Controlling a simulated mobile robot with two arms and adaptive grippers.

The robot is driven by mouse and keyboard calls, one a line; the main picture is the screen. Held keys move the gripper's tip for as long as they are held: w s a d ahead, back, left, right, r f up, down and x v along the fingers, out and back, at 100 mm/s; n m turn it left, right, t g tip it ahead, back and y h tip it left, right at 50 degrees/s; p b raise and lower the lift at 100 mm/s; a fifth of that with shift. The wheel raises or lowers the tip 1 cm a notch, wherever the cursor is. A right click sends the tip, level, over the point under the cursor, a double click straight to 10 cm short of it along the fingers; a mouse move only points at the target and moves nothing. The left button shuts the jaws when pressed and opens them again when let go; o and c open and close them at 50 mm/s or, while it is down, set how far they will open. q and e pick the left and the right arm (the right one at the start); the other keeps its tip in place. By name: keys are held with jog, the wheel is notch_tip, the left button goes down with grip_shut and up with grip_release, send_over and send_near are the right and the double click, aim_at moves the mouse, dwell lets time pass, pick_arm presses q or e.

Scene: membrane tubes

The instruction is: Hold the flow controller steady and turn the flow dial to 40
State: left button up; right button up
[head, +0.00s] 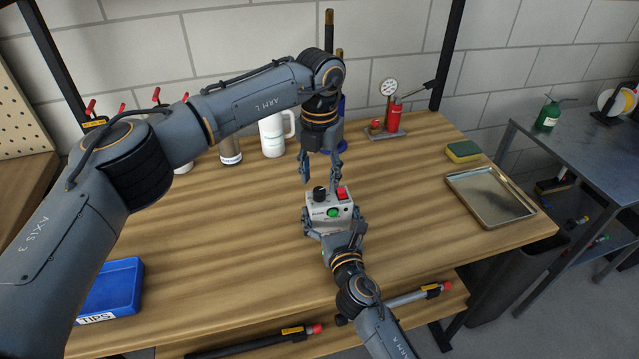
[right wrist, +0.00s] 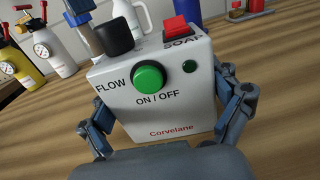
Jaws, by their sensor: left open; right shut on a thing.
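The flow controller (head: 346,210) is a white box on the wooden bench; it fills the middle of the right wrist view (right wrist: 178,105). Its black flow dial (head: 319,193) stands on top at the left, also in the right wrist view (right wrist: 113,38). No dial scale or pointer is readable. A green ON/OFF button (right wrist: 149,77) and a red SOAP switch (right wrist: 177,26) are on the box. My right gripper (head: 332,216) is shut on the box's sides. My left gripper (head: 320,177) points down, open, its fingers on either side of and above the dial; contact cannot be told.
Behind stand a white jug (head: 273,136) and a red cylinder with a gauge (head: 393,116). A metal tray (head: 490,213) and a sponge (head: 463,151) lie at right. A blue TIPS bin (head: 112,288) is at front left. The bench around the controller is clear.

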aim_at(320, 189)
pick_arm(q)
notch_tip(320, 189, up, 9)
dwell(0.5)
pick_arm(e)
jog(key=o, duration=1.1)
jog(key=shift+o, duration=0.2)
